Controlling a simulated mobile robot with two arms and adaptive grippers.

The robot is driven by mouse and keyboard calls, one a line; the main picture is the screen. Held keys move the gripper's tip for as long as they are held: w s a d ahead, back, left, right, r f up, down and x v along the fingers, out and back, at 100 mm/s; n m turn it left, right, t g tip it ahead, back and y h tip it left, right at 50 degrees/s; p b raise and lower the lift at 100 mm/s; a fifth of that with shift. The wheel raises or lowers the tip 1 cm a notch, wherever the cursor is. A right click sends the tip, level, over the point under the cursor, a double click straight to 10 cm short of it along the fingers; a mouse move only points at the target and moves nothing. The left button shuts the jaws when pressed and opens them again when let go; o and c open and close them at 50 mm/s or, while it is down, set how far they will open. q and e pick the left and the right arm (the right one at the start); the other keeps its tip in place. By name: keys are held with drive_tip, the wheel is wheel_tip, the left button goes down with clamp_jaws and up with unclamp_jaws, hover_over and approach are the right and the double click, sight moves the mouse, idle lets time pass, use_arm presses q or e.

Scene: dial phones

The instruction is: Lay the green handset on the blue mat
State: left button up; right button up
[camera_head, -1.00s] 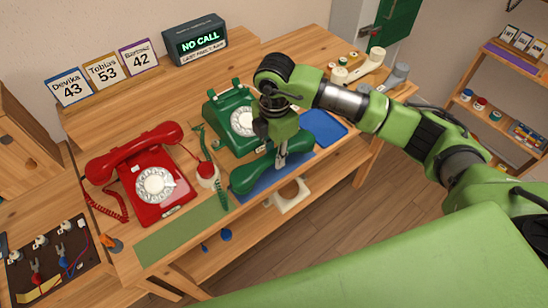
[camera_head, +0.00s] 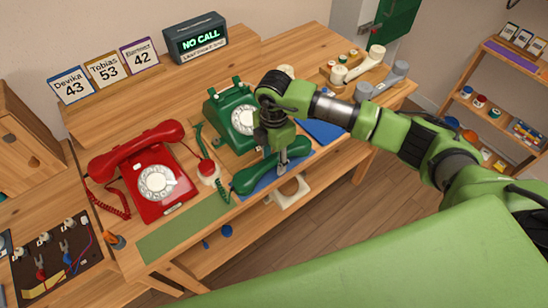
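The green handset (camera_head: 247,182) lies lengthwise over the blue mat (camera_head: 322,131), at or very close to its surface. Any small gap under it cannot be made out. My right gripper (camera_head: 283,160) points down at the middle of the handset and appears shut on its grip. The fingertips are partly hidden by the handset and wrist. The green phone (camera_head: 236,115), with a white dial, stands behind the mat. Its green cord (camera_head: 200,143) hangs to the left. My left gripper is not in view.
A red phone (camera_head: 147,185) with its handset on stands at left, behind a green mat (camera_head: 184,229). A red-topped piece (camera_head: 206,168) stands between the phones. Pale and grey handsets (camera_head: 368,66) lie at back right. A "NO CALL" display (camera_head: 196,40) stands behind.

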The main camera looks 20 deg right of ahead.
sight(274, 158)
drive_tip(key=shift+r, duration=0.55)
wheel_tip(274, 158, up, 11)
drive_tip(key=b, duration=0.2)
drive_tip(key=shift+r, duration=0.1)
